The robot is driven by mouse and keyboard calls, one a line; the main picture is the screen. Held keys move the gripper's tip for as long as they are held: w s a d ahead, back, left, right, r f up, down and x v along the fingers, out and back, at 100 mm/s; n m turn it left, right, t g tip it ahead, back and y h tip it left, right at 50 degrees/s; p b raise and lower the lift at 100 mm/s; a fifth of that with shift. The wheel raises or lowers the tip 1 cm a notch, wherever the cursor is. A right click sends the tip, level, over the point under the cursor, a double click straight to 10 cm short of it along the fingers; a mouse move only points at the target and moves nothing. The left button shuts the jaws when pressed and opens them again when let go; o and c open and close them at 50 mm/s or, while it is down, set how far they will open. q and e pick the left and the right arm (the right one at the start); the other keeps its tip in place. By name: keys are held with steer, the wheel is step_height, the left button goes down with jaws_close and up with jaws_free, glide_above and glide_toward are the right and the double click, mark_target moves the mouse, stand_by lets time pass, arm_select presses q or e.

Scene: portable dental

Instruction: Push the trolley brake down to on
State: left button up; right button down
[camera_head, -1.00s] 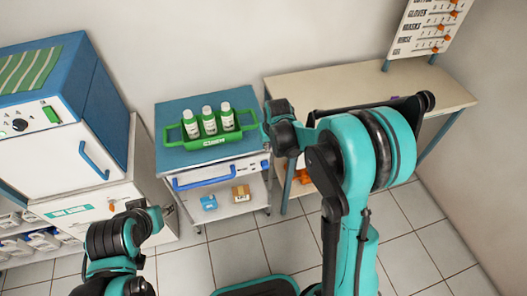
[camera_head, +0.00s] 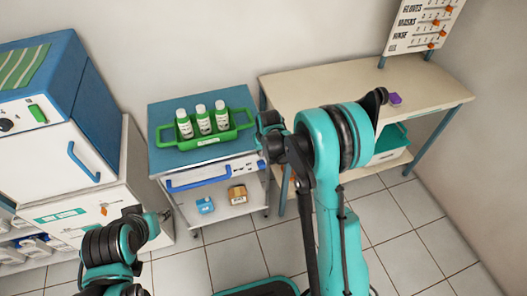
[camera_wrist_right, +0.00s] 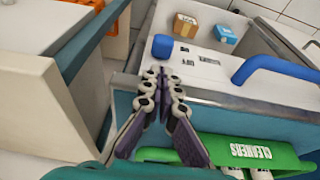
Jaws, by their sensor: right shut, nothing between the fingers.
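The trolley (camera_head: 157,137) has a teal top and a pale front panel with a blue push handle (camera_head: 198,180). A short blue knob (camera_wrist_right: 162,47), which looks like the brake, stands on the panel next to small labels in the right wrist view. My right gripper (camera_wrist_right: 161,75) is shut and empty, its fingertips close to the knob at the trolley's edge; I cannot tell whether they touch. In the head view the right fingertips are mostly hidden by the wrist. My left gripper (camera_head: 163,216) hangs low left of the trolley, its fingers too small to read.
A green caddy (camera_head: 205,140) with three bottles stands on the trolley top, beside my right gripper. A blue box (camera_head: 205,206) and a brown box (camera_head: 237,194) sit on the shelf below. A beige table (camera_head: 300,85) stands close at right, a white cabinet at left.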

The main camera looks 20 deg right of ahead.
mark_target(262, 165)
steer(key=shift+s+b+x, duration=0.2)
steer(key=shift+b+x, duration=0.1)
steer(key=shift+x, duration=0.55)
steer(key=shift+s+b+x, duration=0.2)
steer(key=shift+b+x, duration=0.15)
steer(key=shift+x, duration=0.5)
steer(key=shift+s+b+x, duration=0.2)
steer(key=shift+b+x, duration=0.1)
steer(key=shift+x, duration=0.55)
steer(key=shift+f, duration=0.15)
step_height(262, 165, down, 5)
steer(key=shift+r+b, duration=0.1)
steer(key=shift+b, duration=1.1)
steer(key=shift+s+r, duration=0.1)
steer(key=shift+r, duration=0.05)
steer(key=shift+r, duration=0.1)
steer(key=shift+r+p, duration=0.3)
steer(key=shift+p, duration=0.1)
steer(key=w+p+v, duration=0.1)
steer(key=p+v, duration=0.5)
steer(key=v, duration=0.7)
steer(key=shift+r, duration=0.15)
